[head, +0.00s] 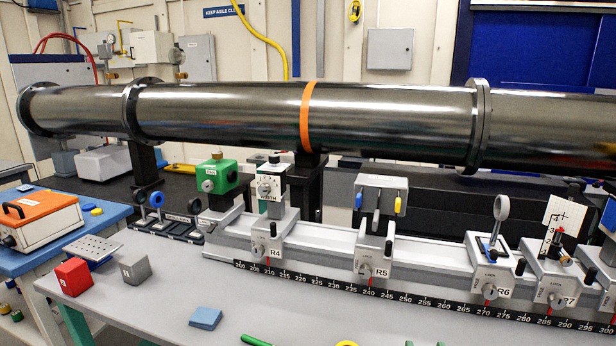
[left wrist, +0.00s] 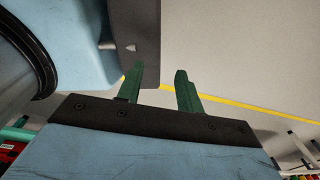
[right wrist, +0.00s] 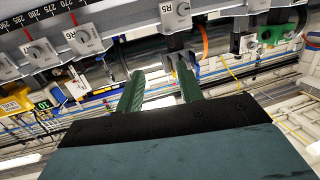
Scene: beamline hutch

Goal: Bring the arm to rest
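My left gripper (left wrist: 160,88) shows in the left wrist view with its two green fingers apart and nothing between them, above a grey floor with a yellow line. My right gripper (right wrist: 160,85) shows in the right wrist view with its green fingers apart and no object held between them. The optical rail (right wrist: 100,38) with its carriers lies beyond the right fingers there. In the head view neither gripper can be clearly made out. The rail (head: 330,245) runs across the bench, with carriers marked R4 (head: 268,245), R5 (head: 372,258), R6 (head: 492,278) and R7 (head: 556,290).
A large steel beam pipe (head: 230,115) spans behind the rail. On the bench (head: 150,310) are a red block (head: 73,277), a grey block (head: 135,270), a blue pad (head: 206,318) and a green rod (head: 256,340). An orange case (head: 40,220) sits on a blue table at left.

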